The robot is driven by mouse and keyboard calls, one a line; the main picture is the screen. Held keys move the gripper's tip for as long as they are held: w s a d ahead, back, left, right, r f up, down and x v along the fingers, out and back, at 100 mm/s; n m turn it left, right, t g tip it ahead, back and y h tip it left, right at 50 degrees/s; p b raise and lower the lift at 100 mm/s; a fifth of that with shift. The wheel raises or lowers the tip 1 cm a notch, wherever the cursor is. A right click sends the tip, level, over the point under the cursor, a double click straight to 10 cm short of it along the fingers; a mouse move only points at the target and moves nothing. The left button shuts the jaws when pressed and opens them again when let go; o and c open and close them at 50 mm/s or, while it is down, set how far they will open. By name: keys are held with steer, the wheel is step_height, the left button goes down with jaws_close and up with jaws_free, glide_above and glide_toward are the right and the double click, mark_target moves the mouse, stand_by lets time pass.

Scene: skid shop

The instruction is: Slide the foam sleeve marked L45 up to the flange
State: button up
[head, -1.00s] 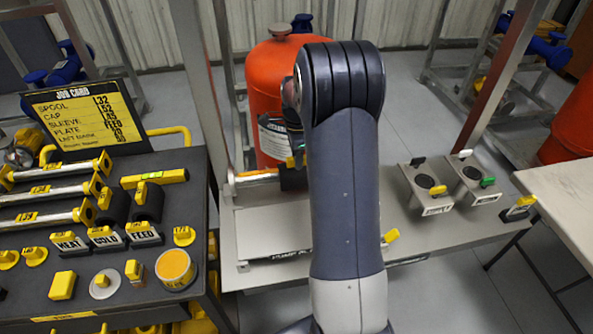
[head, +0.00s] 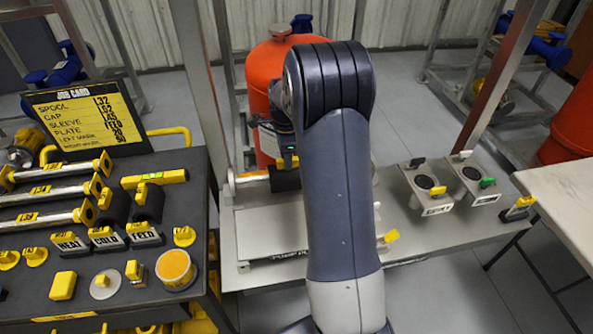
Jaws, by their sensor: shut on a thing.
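A pipe spool (head: 252,176) lies on the grey bench, with its flange (head: 231,181) at the left end. The black foam sleeve (head: 285,180) is around the pipe, right of the flange, with bare pipe between them. My gripper (head: 287,163) is shut on the sleeve from above, in front of the orange tank. My arm hides the sleeve's right side and the rest of the pipe. The sleeve's mark cannot be read.
The job card (head: 90,118) stands on the dark cart (head: 215,300) at left, with spare spools, black sleeves and yellow-tagged parts. An orange tank (head: 272,65) is close behind my gripper. Two switch boxes (head: 425,187) (head: 474,180) sit at right on the bench.

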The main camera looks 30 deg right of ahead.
mark_target(272, 168)
steer(key=shift+w+a, duration=0.1)
steer(key=shift+a, duration=0.2)
steer(key=shift+a, duration=0.1)
steer(key=shift+w+a, duration=0.25)
steer(key=shift+a, duration=0.55)
steer(key=shift+w+a, duration=0.2)
steer(key=shift+a, duration=0.6)
steer(key=shift+a, duration=0.15)
steer(key=shift+w+a+p, duration=0.2)
steer(key=shift+w+a, duration=0.05)
steer(key=shift+a, duration=0.55)
steer(key=shift+w+a+p, duration=0.2)
steer(key=shift+w+a, duration=0.05)
steer(key=shift+a, duration=0.5)
steer(key=shift+w+a, duration=0.25)
steer(key=shift+a, duration=0.6)
steer(key=o, duration=0.7)
steer(key=shift+r, duration=0.15)
